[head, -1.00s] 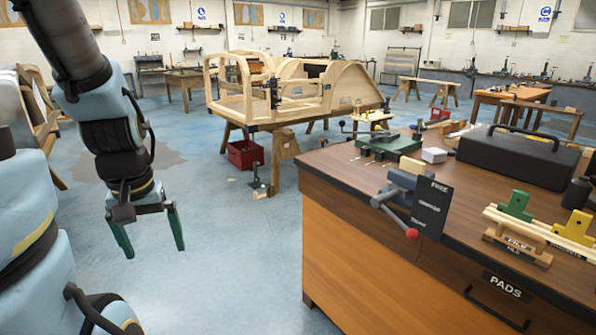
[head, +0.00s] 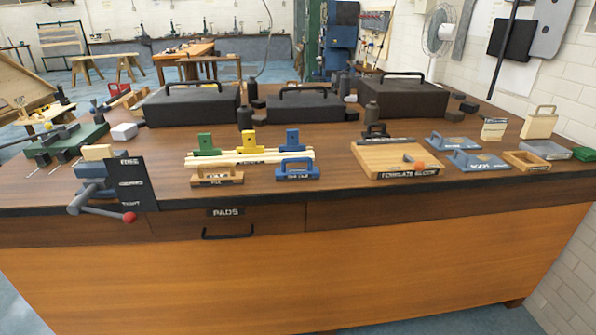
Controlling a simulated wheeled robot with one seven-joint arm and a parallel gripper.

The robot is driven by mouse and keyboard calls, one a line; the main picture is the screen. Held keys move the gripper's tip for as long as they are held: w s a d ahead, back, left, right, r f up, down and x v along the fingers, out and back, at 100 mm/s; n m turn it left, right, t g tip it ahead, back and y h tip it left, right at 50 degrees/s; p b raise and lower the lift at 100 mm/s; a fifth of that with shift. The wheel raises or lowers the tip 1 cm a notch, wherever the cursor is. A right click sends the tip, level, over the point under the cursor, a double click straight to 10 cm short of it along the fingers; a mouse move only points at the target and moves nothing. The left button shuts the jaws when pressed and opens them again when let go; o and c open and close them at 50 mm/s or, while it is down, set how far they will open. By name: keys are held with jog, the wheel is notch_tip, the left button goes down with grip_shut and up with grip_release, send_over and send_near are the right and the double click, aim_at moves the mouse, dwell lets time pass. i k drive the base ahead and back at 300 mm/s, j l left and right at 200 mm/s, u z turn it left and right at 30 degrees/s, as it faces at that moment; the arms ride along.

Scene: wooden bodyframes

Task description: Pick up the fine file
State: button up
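A blue block with a raised handle (head: 297,169) lies near the front edge of the bench, right of centre; its dark label is too small to read surely, but it may be the fine file. A similar wooden-coloured one (head: 217,178) lies to its left, with a label that seems to read "FILE". Behind them, pale strips (head: 215,158) lie in a rack with green (head: 205,145), yellow (head: 246,144) and blue (head: 292,141) upright blocks. My gripper is out of view.
The wooden bench (head: 350,200) has a vise with a red-knobbed lever (head: 128,216) jutting past its front-left edge. Dark cases (head: 192,103) stand at the back. A wooden template block (head: 398,160) and blue handled pads (head: 447,142) lie to the right. The shut "PADS" drawer (head: 228,225) is below.

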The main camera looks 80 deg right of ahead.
aim_at(282, 174)
jog(key=z, duration=0.7)
jog(key=i+l+z, duration=0.25)
jog(key=l+z, duration=0.25)
jog(key=i+l+z, duration=0.3)
jog(key=z, duration=0.2)
jog(key=i+l, duration=0.2)
jog(key=i, duration=0.1)
